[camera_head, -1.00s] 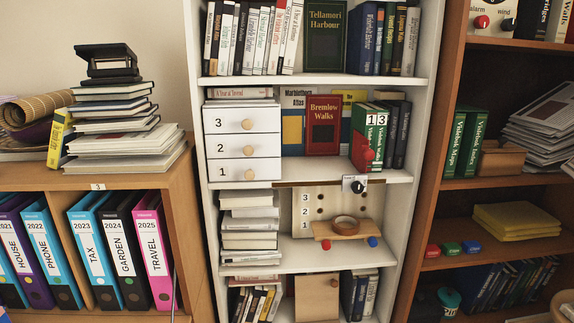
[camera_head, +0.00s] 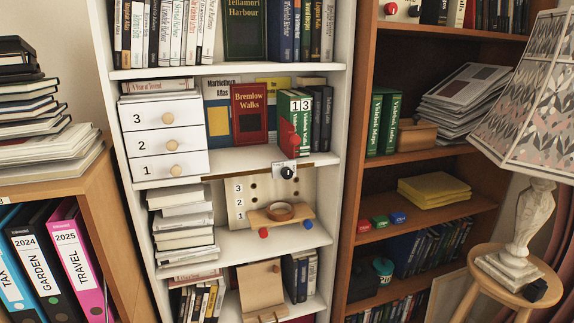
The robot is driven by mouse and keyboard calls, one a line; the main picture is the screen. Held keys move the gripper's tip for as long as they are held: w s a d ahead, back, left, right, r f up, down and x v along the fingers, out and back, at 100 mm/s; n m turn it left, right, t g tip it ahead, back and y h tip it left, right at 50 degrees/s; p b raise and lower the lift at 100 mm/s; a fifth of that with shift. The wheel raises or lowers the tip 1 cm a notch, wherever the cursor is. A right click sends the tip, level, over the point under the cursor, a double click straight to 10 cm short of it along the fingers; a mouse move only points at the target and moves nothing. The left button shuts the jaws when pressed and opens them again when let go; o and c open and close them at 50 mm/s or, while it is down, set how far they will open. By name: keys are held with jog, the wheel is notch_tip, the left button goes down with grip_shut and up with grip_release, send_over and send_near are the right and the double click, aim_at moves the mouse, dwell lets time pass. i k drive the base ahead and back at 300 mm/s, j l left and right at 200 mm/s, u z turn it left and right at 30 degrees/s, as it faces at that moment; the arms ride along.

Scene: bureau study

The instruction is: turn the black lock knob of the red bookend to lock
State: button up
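A red bookend (camera_head: 289,140) stands on the middle shelf of the white bookcase, against the left side of green books (camera_head: 303,122) labelled 1 and 3. A black knob (camera_head: 288,172) sits on a small pale plate (camera_head: 279,167) at the shelf's front edge, just below the bookend. The plate's lettering is too small to read. I cannot tell which way the knob is turned, or how it joins the bookend. My gripper is not in view.
A white drawer unit (camera_head: 165,143) and a red book (camera_head: 250,113) share that shelf. Below are a pegboard (camera_head: 240,190) and a small wooden shelf (camera_head: 293,217) holding a ring. A lamp (camera_head: 520,190) on a round stool (camera_head: 505,270) stands at the right.

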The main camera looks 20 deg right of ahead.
aim_at(286, 172)
jog(key=i, duration=0.35)
jog(key=i+z, duration=0.1)
jog(key=z, duration=1.5)
